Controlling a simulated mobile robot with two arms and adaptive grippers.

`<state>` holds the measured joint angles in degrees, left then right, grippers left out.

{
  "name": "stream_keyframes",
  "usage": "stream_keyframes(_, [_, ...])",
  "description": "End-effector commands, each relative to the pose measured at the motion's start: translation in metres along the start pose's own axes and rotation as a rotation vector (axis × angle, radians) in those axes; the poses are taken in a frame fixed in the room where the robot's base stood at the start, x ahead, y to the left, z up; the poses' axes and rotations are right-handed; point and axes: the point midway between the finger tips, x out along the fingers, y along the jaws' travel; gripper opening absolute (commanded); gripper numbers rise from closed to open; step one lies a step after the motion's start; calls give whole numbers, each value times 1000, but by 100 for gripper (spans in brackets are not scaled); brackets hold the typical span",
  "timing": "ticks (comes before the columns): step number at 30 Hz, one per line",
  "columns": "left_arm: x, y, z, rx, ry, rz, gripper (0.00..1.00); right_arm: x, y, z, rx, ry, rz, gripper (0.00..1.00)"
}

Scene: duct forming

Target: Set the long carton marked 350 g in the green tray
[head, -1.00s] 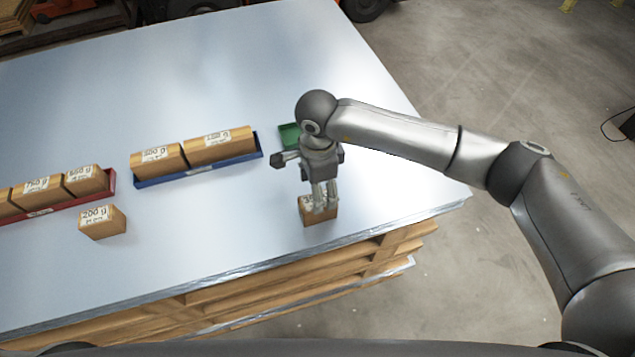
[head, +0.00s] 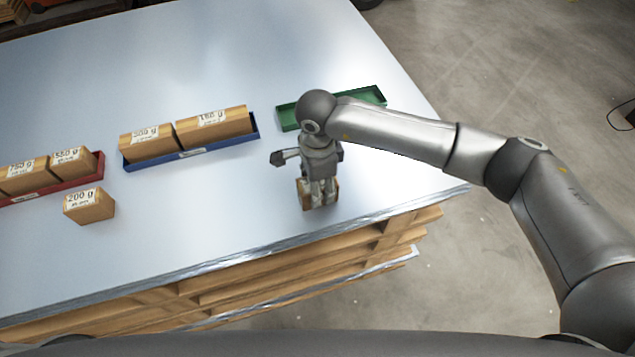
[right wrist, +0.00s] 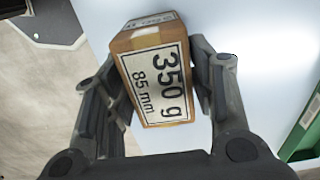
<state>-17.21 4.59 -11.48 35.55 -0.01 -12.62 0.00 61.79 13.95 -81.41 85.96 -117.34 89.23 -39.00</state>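The 350 g carton (right wrist: 158,75) is a brown box with a white label, also reading 85 mm. In the head view the carton (head: 307,199) is at the table's front edge, partly hidden by my right gripper (head: 318,193). In the right wrist view the right gripper (right wrist: 158,85) has its fingers on either side of the carton. The fingers are very close to its sides, but I cannot tell whether they press on it. The green tray (head: 372,96) lies behind my right arm, its visible part empty; its edge shows in the wrist view (right wrist: 302,135). My left gripper is out of view.
A blue tray (head: 193,154) holds two cartons. A red tray (head: 85,178) at the left holds several cartons. A 200 g carton (head: 90,206) stands loose in front of them. The table (head: 215,215) is clear between these and my right gripper.

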Motion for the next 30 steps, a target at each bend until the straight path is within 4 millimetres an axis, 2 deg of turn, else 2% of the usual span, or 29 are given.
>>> stream_keyframes(1, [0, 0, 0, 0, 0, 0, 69, 0, 0, 0, 0, 0, 0, 40])
stream_keyframes(9, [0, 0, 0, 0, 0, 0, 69, 0, 0, 0, 0, 0, 0, 6])
stream_keyframes(20, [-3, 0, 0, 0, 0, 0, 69, -6, -1, 0, 0, -1, -2, 6])
stream_keyframes(30, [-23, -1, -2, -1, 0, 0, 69, -44, -1, 0, 0, 0, -2, 6])
